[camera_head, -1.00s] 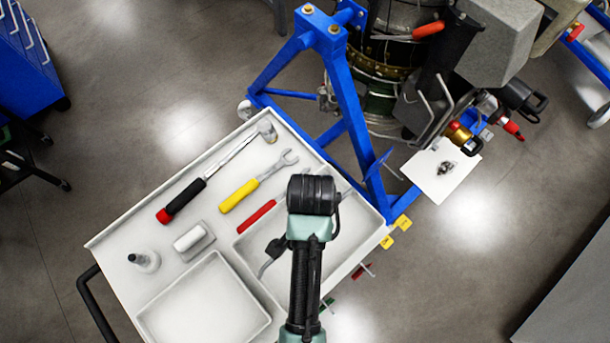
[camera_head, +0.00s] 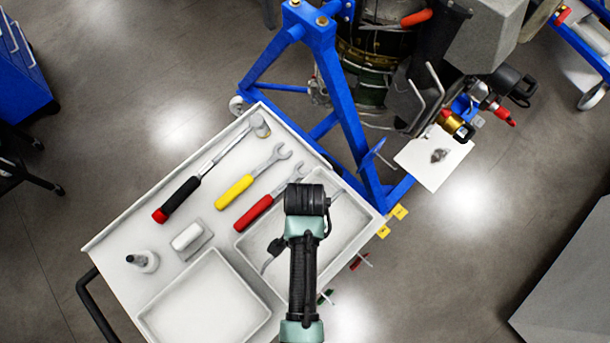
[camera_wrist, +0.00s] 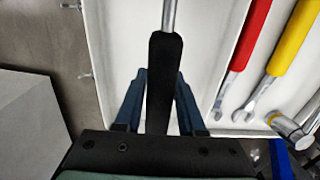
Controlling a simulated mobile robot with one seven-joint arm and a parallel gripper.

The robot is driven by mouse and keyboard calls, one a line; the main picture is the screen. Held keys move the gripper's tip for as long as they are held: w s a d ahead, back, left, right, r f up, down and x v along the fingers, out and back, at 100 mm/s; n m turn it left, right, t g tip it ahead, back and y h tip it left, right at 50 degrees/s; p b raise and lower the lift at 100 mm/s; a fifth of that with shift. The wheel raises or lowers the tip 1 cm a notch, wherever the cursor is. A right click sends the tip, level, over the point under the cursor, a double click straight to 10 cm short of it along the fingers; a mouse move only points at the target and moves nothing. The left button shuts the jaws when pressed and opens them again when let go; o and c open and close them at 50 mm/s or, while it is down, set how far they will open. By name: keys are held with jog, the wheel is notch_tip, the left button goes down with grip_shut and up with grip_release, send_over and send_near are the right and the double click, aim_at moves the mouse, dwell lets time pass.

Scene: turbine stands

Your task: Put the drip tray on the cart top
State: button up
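Two shallow white trays lie on the white cart top (camera_head: 125,222): a front one (camera_head: 205,300) and a right one (camera_head: 350,225) under my gripper. A white square (camera_head: 425,170) with a dark stain lies below the engine at right. I cannot tell which of these is the drip tray. In the wrist view, my gripper (camera_wrist: 162,85) has its two blue fingers either side of a black handle (camera_wrist: 165,70) with a metal shaft, over white tray floor (camera_wrist: 120,40). The fingertips look close to the handle. I cannot tell whether they grip it. In the head view my wrist hides them.
The blue engine stand (camera_head: 345,110) stands close behind the cart. Open floor lies at right.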

jog(key=shift+o, duration=1.4)
jog(key=shift+r, duration=0.1)
